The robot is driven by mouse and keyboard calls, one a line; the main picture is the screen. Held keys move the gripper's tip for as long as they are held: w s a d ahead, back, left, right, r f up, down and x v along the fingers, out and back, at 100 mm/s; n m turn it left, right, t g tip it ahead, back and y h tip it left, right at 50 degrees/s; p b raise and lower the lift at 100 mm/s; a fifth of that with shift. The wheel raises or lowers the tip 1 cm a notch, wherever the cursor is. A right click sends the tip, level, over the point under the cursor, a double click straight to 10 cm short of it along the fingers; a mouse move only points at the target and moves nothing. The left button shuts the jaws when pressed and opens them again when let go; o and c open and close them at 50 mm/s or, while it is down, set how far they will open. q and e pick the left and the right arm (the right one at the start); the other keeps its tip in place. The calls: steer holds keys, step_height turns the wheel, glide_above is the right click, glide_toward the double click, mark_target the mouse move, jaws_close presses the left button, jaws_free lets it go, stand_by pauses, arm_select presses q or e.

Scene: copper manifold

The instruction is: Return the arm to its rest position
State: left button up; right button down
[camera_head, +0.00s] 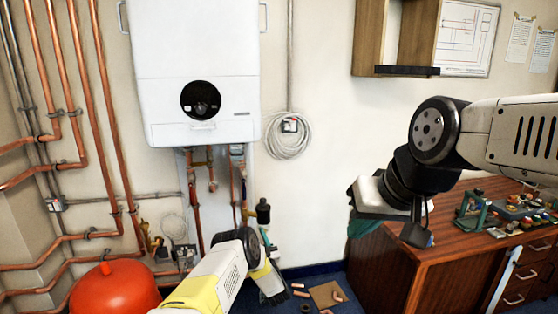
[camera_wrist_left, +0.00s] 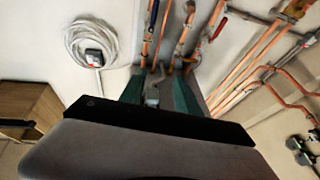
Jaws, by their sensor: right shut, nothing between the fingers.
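My left arm comes in from the bottom of the head view, and its left gripper (camera_head: 272,288) points down in front of the wall below the boiler. In the left wrist view its two green fingers (camera_wrist_left: 158,95) stand apart, with a small grey shape visible between them that I cannot identify. My right arm comes in from the right. Its right gripper (camera_head: 364,226) hangs by the left end of the wooden workbench (camera_head: 385,270), with its teal fingertips partly hidden behind its white body. It is shut and empty.
A white boiler (camera_head: 190,60) hangs on the wall above copper pipes (camera_head: 105,100). A red tank (camera_head: 115,288) stands at lower left. Copper fittings lie on a brown cardboard piece (camera_head: 322,294) on the floor. A coiled cable (camera_head: 288,137) hangs on the wall. Tools and parts (camera_head: 515,210) cover the bench top.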

arm_select(q)
steer(key=w+d+r+m+g+h, duration=0.1)
steer(key=w+r+h, duration=0.3)
steer(key=r, duration=0.6)
steer(key=w+d+r+m+g+h, duration=0.1)
steer(key=w+r+m+h, duration=0.3)
steer(key=r, duration=0.7)
steer(key=s+r+g+h, duration=0.1)
steer(key=s+r+g, duration=0.15)
steer(key=r, duration=0.55)
steer(key=s+r+g+h, duration=0.1)
steer(key=s+r, duration=0.3)
steer(key=r, duration=0.3)
steer(key=s+a+r+g, duration=0.1)
steer(key=s+r, duration=0.2)
steer(key=s, duration=0.5)
steer(key=s+a+r+g+h, duration=0.1)
steer(key=s+r+g, duration=0.1)
steer(key=s, duration=0.5)
steer(key=s+a+r+g, duration=0.1)
steer(key=s+r, duration=0.2)
steer(key=s, duration=0.5)
steer(key=s+a+f+g, duration=0.2)
steer(key=s, duration=1.1)
steer(key=s+a+f+g, duration=0.2)
steer(key=s+f, duration=0.1)
steer(key=s, duration=1)
steer(key=shift+s+f, duration=0.25)
steer(key=shift+f, duration=0.1)
